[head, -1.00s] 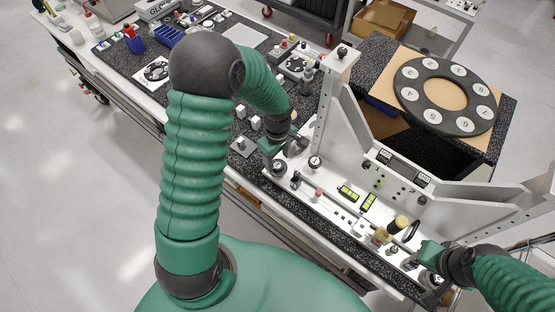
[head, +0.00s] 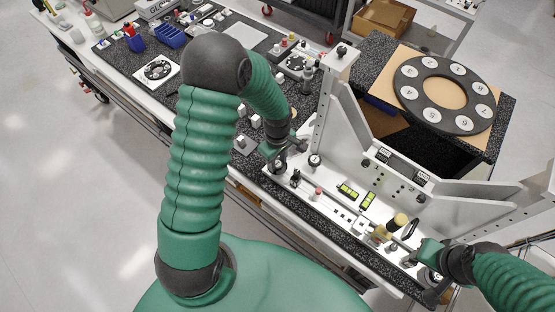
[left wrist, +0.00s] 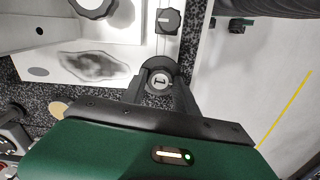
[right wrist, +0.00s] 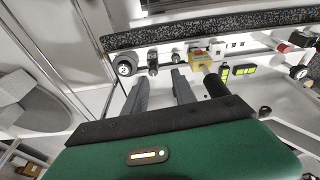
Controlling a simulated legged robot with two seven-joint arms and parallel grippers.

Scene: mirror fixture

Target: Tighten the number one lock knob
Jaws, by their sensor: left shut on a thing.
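The number one lock knob (left wrist: 158,82) is a round dark knob with a "1" on its pale face, in the left wrist view. My left gripper (left wrist: 160,88) is shut on it, with one finger on each side. In the head view my left gripper (head: 280,160) is at the near left end of the white mirror fixture (head: 352,240); the knob is hard to make out there. My right gripper (right wrist: 160,76) is open and empty at the fixture's other end. Another labelled round knob (right wrist: 125,67) is just left of its fingers, not between them.
A dark knob (left wrist: 168,20) is close beyond the left gripper. Yellow-green levels (head: 347,192) and a tan-topped cylinder (head: 399,221) are on the fixture. A numbered black ring (head: 409,93) lies behind. The speckled bench holds several small parts; open floor is at left.

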